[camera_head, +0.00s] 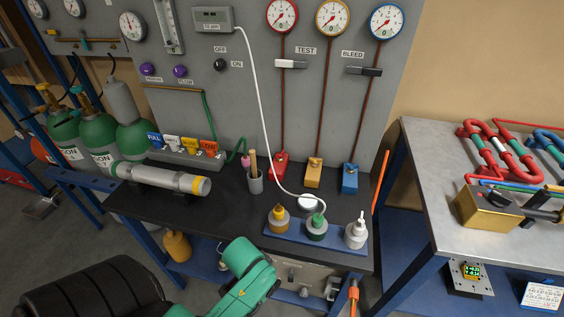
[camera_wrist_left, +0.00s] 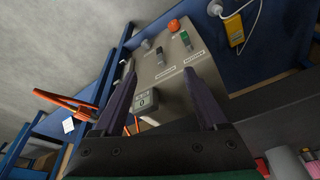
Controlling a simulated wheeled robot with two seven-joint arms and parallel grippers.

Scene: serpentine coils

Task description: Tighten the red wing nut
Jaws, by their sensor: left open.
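I cannot make out a red wing nut in either view. My left gripper (camera_wrist_left: 160,72) shows in the left wrist view, its two dark fingers spread apart with nothing between them. Beyond the fingers is a grey control box (camera_wrist_left: 172,75) with switches and a red-orange knob (camera_wrist_left: 174,25). In the head view, green and black links of my arm show at the bottom, but the gripper itself is out of frame. On the right table, red coiled pipe (camera_head: 488,140) lies beside blue pipe (camera_head: 546,139). My right gripper is in neither view.
The black bench (camera_head: 225,217) carries a grey cylinder (camera_head: 160,177), a cup with tools (camera_head: 255,183), and a blue tray (camera_head: 296,239) of bottles. Gauges hang on the grey panel behind. Green gas bottles (camera_head: 97,140) stand left. The right table's near left part is clear.

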